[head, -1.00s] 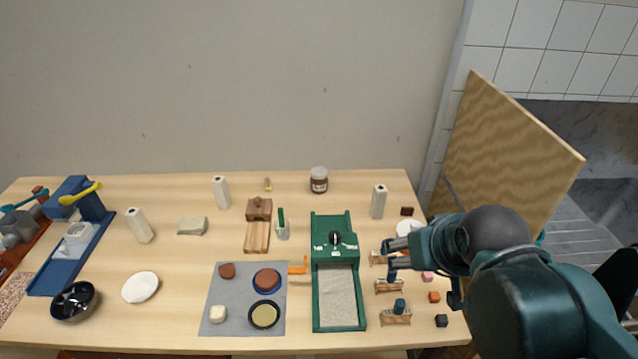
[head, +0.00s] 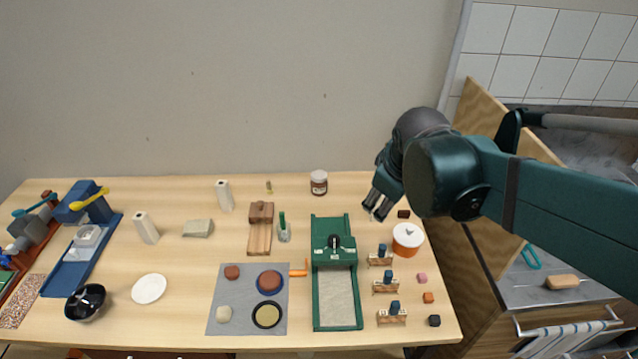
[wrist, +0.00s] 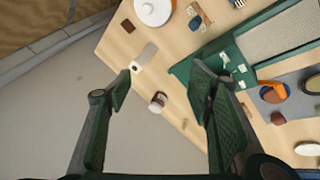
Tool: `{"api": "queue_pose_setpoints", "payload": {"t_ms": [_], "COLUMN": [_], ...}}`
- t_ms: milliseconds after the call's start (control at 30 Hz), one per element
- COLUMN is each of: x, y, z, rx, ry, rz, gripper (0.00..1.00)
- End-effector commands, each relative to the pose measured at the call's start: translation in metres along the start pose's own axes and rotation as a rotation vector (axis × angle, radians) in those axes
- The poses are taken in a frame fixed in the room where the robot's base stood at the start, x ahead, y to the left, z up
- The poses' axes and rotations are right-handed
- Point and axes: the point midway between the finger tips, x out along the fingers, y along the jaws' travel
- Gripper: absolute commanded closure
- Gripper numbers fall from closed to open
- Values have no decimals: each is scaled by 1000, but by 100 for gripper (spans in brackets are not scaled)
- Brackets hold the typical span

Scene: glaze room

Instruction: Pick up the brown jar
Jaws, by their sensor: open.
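The brown jar (head: 319,184) stands upright at the back edge of the table, right of centre, with a pale lid and a pale label band. In the wrist view the jar (wrist: 157,102) shows from above, between and beyond the fingers. My gripper (head: 377,203) is to the right of the jar in the head view, above the back right of the table. Its fingers (wrist: 163,88) are spread apart with nothing between them, and they do not touch the jar.
A green press (head: 337,282) stands in front of the jar. An orange pot (head: 407,238) is at the right edge. Table around the jar is clear.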

Motion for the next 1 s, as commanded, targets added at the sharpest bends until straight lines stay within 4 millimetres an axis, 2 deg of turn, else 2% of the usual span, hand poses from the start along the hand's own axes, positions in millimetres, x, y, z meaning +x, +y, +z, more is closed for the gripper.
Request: {"api": "queue_pose_setpoints", "payload": {"t_ms": [400, 1000], "x": [20, 70], "y": [27, 46], "z": [-62, -145], "rx": [-328, -797], "ry": [-52, -120], "rz": [-22, -71], "gripper": [48, 48]}}
